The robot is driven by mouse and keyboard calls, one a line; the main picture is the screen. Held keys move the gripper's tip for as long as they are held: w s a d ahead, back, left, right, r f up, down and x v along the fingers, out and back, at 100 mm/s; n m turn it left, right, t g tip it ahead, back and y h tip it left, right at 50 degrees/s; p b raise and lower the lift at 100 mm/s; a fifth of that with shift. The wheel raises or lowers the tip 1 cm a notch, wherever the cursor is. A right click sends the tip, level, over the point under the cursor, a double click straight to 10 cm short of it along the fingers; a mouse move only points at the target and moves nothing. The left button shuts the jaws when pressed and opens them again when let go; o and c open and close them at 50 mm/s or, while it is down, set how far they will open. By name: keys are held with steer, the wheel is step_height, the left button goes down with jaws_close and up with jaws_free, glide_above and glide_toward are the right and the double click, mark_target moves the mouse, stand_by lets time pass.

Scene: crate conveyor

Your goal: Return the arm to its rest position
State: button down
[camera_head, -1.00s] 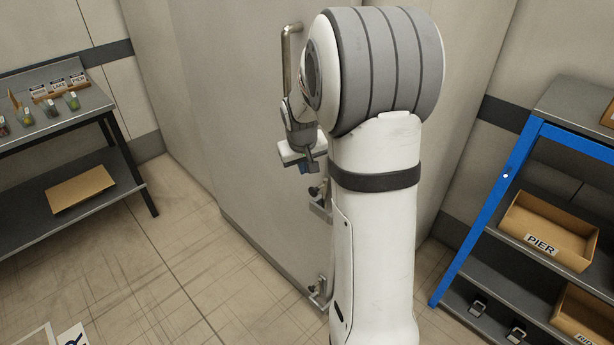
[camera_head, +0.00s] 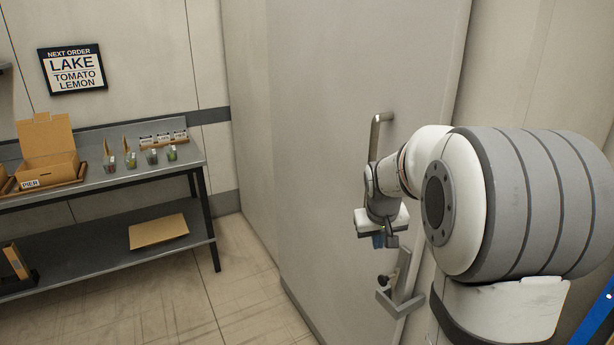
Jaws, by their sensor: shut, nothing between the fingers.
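My gripper (camera_head: 391,242) hangs at the end of my arm, right of the picture's middle. It points down and is shut, with nothing held. It shows in front of the large grey door (camera_head: 320,150), below the metal door handle (camera_head: 376,140). I cannot tell how far it is from the door surface. My arm is folded, and its big grey-banded joint fills the right side and hides part of the door and the wall behind.
A metal latch bracket (camera_head: 402,295) sticks out below my gripper. A dark table (camera_head: 150,172) at the left bears an open cardboard box (camera_head: 48,150) and several small containers; flat cardboard (camera_head: 158,231) lies on its lower shelf. An order sign (camera_head: 72,69) reads LAKE, TOMATO, LEMON. Floor between is clear.

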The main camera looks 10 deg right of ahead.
steer(key=s+a+r+y, duration=0.1)
steer(key=s+a, duration=0.5)
steer(key=s, duration=0.6)
steer(key=s+a+r, duration=0.1)
steer(key=s+a, duration=0.5)
steer(key=s, duration=0.6)
steer(key=shift+n+y, duration=0.4)
